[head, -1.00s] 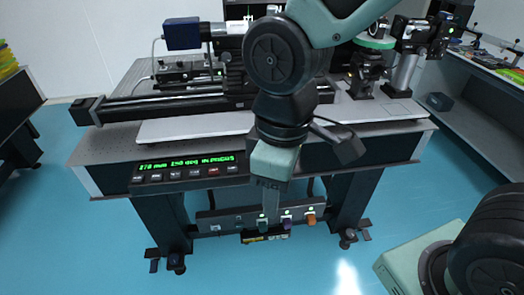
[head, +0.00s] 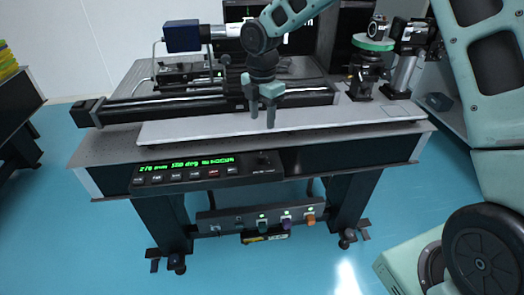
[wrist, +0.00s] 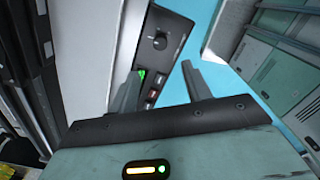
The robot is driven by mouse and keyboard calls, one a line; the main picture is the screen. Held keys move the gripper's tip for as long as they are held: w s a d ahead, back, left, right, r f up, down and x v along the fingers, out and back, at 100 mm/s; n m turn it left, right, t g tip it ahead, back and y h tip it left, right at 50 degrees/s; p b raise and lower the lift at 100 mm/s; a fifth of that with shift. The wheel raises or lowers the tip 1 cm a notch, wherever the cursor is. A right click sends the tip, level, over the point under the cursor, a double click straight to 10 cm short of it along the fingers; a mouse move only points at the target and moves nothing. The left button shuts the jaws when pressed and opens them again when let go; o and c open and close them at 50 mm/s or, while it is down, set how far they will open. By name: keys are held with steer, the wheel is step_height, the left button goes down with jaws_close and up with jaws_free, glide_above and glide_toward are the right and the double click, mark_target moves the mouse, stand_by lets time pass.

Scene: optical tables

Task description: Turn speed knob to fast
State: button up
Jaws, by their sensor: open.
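The speed knob (head: 264,159) is a small black knob at the right end of the black control panel (head: 205,173) on the table's front edge. In the wrist view the knob (wrist: 160,41) shows a pale pointer line, with small markings around it too fine to read. My gripper (head: 263,116) is above the white breadboard, behind and above the panel. Its fingers are apart, with nothing between them. In the wrist view my gripper (wrist: 160,80) has the knob beyond its fingertips and between them, not touching.
A row of buttons (head: 196,173) and a green-lit display lie left of the knob. A black rail (head: 165,107) and optical mounts (head: 370,65) stand on the table. A lower box with coloured plugs (head: 285,221) hangs beneath. Space in front of the panel is clear.

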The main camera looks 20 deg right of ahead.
mark_target(262, 154)
step_height(262, 154, down, 14)
steer(key=shift+r+p, duration=0.25)
steer(key=shift+p, duration=0.55)
steer(key=c, duration=1)
